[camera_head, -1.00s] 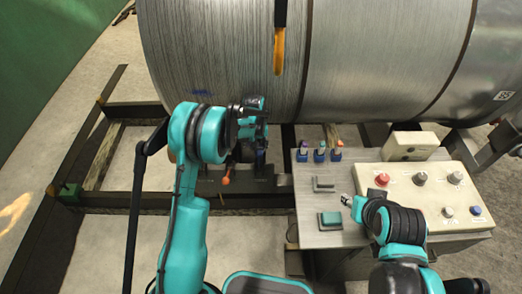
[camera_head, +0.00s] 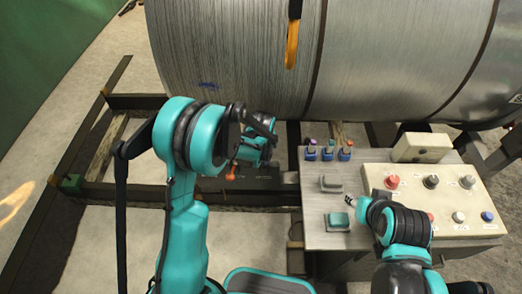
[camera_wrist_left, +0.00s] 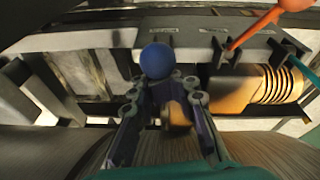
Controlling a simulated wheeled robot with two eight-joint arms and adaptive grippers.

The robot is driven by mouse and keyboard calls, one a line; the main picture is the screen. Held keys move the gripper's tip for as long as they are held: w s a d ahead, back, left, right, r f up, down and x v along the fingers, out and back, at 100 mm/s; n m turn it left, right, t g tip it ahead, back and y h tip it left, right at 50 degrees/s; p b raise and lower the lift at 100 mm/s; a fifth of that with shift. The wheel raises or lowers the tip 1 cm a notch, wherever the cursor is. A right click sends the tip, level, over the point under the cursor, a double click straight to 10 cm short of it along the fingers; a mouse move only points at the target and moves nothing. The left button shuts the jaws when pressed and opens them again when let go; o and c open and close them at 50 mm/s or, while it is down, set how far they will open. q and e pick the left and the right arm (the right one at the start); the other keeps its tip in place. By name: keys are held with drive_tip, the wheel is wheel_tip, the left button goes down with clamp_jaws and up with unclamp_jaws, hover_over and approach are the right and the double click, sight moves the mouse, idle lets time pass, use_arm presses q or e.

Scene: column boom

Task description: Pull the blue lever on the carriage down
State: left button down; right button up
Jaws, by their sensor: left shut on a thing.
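The blue lever's round knob (camera_wrist_left: 156,60) shows in the left wrist view, on the side of a long grey carriage beam (camera_wrist_left: 105,40). My left gripper (camera_wrist_left: 158,85) is shut on the blue lever, its two fingers on either side just below the knob. The lever's shaft is mostly hidden between the fingers. In the head view my left wrist covers the blue lever and the fingers. An orange lever (camera_wrist_left: 258,25) stands to the right in the wrist view and also shows in the head view (camera_head: 231,172). My right gripper (camera_head: 350,202) is small and partly hidden over the console.
Dark beams (camera_head: 90,125) frame the floor at left.

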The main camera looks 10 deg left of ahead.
use_arm(q)
drive_tip(key=shift+s+d+f+b, duration=0.15)
drive_tip(key=shift+s+f+b, duration=0.2)
drive_tip(key=shift+s, duration=0.15)
use_arm(e)
drive_tip(key=f, duration=0.1)
drive_tip(key=f+b, duration=0.2)
drive_tip(key=shift+s+a, duration=0.3)
drive_tip(key=shift+s, duration=0.05)
drive_tip(key=shift+f, duration=0.3)
use_arm(q)
drive_tip(key=s, duration=0.1)
drive_tip(key=s+f, duration=0.1)
drive_tip(key=s, duration=0.1)
drive_tip(key=s+f, duration=0.1)
drive_tip(key=s, duration=0.1)
drive_tip(key=shift+d+f+b, duration=0.15)
drive_tip(key=shift+f+b, duration=0.05)
drive_tip(key=shift+b, duration=0.1)
use_arm(e)
drive_tip(key=shift+w, duration=0.1)
use_arm(q)
drive_tip(key=shift+w+d+f, duration=0.1)
use_arm(e)
drive_tip(key=shift+w+d, duration=0.1)
